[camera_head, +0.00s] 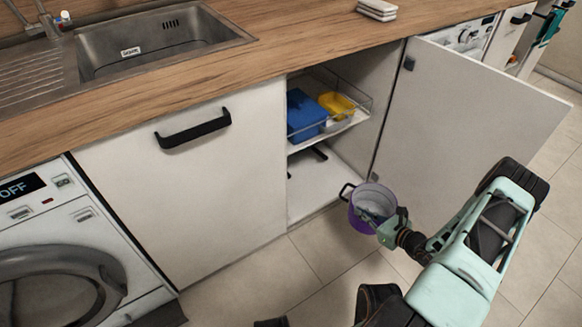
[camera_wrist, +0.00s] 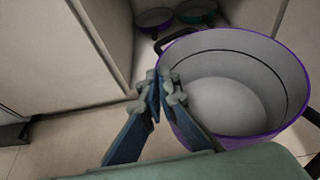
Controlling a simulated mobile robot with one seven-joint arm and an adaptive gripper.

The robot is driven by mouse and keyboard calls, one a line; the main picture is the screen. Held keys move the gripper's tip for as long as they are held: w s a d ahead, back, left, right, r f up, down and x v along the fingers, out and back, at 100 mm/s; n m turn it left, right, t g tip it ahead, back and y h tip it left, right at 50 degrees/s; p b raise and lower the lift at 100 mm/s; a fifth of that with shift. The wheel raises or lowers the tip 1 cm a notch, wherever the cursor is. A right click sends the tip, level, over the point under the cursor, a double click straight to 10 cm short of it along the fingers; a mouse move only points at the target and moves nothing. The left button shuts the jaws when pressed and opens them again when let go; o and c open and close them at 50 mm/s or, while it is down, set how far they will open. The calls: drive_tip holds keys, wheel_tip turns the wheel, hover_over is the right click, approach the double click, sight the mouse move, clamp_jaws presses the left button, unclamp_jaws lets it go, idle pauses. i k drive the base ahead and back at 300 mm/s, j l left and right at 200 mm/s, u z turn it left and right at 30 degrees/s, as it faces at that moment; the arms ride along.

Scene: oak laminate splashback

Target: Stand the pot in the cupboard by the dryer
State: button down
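The pot (camera_head: 362,222) is purple outside and pale inside, with dark handles. It is upright in front of the open cupboard (camera_head: 312,186), near the hinge side of its door. My gripper (camera_head: 392,228) is at the pot's right side in the head view. In the wrist view my gripper (camera_wrist: 161,88) has its fingertips close together at the rim of the pot (camera_wrist: 235,99), and appears shut on its wall. The cupboard's lower floor is pale; in the wrist view a purple pan (camera_wrist: 154,18) and a teal pan (camera_wrist: 196,13) stand in its back.
A wire-sided shelf above holds a blue box (camera_head: 305,114) and a yellow box (camera_head: 336,105). The open door (camera_head: 470,115) stands out to the right. A front-loading machine (camera_head: 60,260) is at left; another appliance (camera_head: 465,36) shows behind the door. The cupboard's front floor looks clear.

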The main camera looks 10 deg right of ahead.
sight(312, 183)
drive_tip(key=i+j, duration=0.45)
drive_tip(key=i, duration=0.15)
drive_tip(key=i+l+u, duration=0.15)
drive_tip(key=i, duration=0.3)
drive_tip(key=l, duration=0.1)
